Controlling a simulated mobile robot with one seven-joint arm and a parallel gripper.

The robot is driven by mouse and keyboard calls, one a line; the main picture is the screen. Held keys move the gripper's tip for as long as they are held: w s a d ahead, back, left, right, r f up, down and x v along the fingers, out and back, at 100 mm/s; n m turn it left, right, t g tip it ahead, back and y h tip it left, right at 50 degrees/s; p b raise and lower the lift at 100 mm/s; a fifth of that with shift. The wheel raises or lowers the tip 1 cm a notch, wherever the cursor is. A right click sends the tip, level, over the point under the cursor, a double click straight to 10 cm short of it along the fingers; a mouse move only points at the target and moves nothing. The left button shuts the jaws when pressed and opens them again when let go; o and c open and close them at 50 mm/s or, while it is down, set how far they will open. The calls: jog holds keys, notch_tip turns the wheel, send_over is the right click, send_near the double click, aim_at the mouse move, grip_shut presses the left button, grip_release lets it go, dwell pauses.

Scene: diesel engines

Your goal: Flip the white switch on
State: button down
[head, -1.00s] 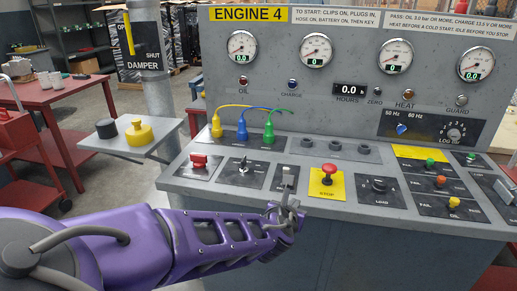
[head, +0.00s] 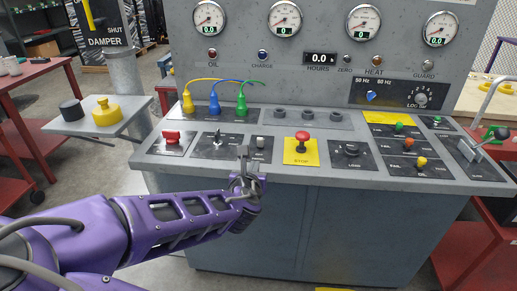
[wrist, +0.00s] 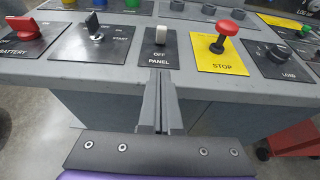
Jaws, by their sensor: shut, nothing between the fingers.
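The white switch (wrist: 160,35) stands on a black plate (wrist: 158,55) marked OFF and PANEL, at the front edge of the grey console. In the head view the switch (head: 260,142) shows just right of and beyond my fingertips. My gripper (head: 243,153) is shut and empty at the console's front edge. In the wrist view its closed fingers (wrist: 160,78) point at the switch plate, with a gap between tips and switch.
The red STOP button (head: 303,138) on a yellow plate is right of the switch. The black START key (head: 217,138) and red BATTERY knob (head: 172,136) are to its left. Yellow, blue and green plugs (head: 241,104) stand behind. Open floor lies in front left.

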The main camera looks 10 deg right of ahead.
aim_at(260, 142)
jog(key=b+x, duration=0.1)
jog(key=x, duration=0.6)
jog(key=shift+w+f+b, duration=0.15)
jog(key=shift+f+b, duration=0.05)
jog(key=shift+b, duration=0.2)
jog(key=shift+w+d+r, duration=0.2)
jog(key=shift+w+r, duration=0.15)
jog(key=shift+w, duration=0.2)
jog(key=shift+w+d+r, duration=0.15)
jog(key=shift+w+r, duration=0.15)
jog(key=shift+w, duration=0.25)
jog(key=shift+w+d+r, duration=0.2)
jog(key=shift+w+r, duration=0.1)
jog(key=shift+w, duration=0.3)
jog(key=shift+r, duration=0.1)
jog(key=shift+r+p, duration=0.25)
jog(key=shift+p, duration=0.5)
jog(key=shift+w+f+g, duration=0.1)
jog(key=shift+g, duration=0.2)
